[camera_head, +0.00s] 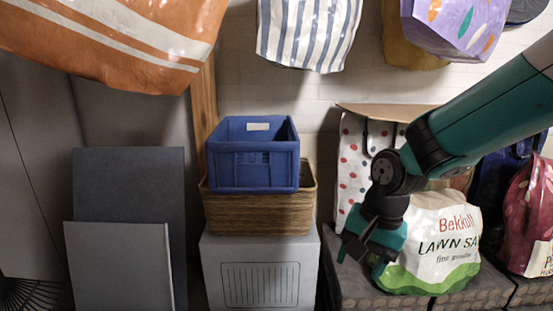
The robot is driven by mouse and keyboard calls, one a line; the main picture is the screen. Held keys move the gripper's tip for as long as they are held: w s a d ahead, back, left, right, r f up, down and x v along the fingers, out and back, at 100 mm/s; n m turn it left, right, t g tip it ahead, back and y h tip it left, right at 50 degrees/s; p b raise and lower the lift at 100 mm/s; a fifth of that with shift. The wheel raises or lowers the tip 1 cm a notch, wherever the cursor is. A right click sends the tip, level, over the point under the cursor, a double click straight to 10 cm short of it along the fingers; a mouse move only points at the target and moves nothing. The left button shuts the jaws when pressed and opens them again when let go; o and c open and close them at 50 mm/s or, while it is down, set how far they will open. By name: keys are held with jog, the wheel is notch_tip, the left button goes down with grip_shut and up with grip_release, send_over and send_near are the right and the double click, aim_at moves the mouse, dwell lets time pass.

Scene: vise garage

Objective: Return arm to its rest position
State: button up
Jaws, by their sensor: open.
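My gripper (358,259) is at the right of the picture, at the end of my teal and black arm. It points down and to the left, with its jaws open and nothing visible between them. It shows in front of the left side of a white and green lawn sand bag (445,240). I cannot tell whether it touches the bag.
A blue crate (252,178) sits in a wicker basket (258,215) on a grey box (262,275). Grey panels (118,265) lean at the left. Several bags hang above, including an orange one (110,50) and a striped one (308,35). A red bag (528,215) stands at the right.

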jog(key=s+r+n+y, duration=0.1)
jog(key=s+r+n, duration=0.4)
jog(key=s, duration=0.4)
jog(key=s+r+n+y, duration=0.1)
jog(key=s+r+n, duration=0.2)
jog(key=s+n, duration=0.55)
notch_tip(320, 180, up, 24)
jog(key=s+p, duration=0.1)
jog(key=p, duration=2.3)
jog(key=shift+s+a+r+m, duration=0.2)
jog(key=shift+s+m, duration=0.1)
jog(key=shift+m, duration=0.15)
